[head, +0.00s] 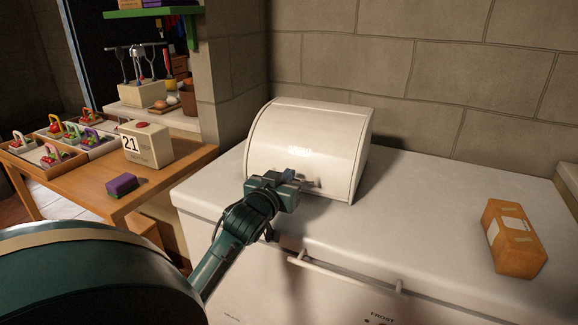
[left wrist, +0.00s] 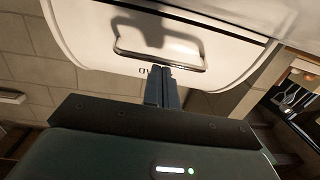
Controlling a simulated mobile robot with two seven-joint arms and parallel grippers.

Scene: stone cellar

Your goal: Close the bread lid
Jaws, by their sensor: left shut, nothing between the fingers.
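The white bread box (head: 340,125) stands on the white chest top against the stone wall. Its rounded lid (head: 285,135) covers the front and looks down; my gripper hides part of the lower edge. My left gripper (head: 291,180) is at the lower front of the box, close to the metal lid handle (head: 311,183). In the left wrist view the shut, empty fingers (left wrist: 162,72) point at the lid handle (left wrist: 150,62), overlapping its bar; I cannot tell if they touch it. My right gripper is not in view.
An orange-brown package (head: 514,240) lies at the right of the white chest freezer (head: 430,190); the top between is clear. A wooden table (head: 160,180) at left holds a calendar block (head: 146,145), a purple sponge (head: 121,185) and trays. A freezer handle (head: 340,275) juts out in front.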

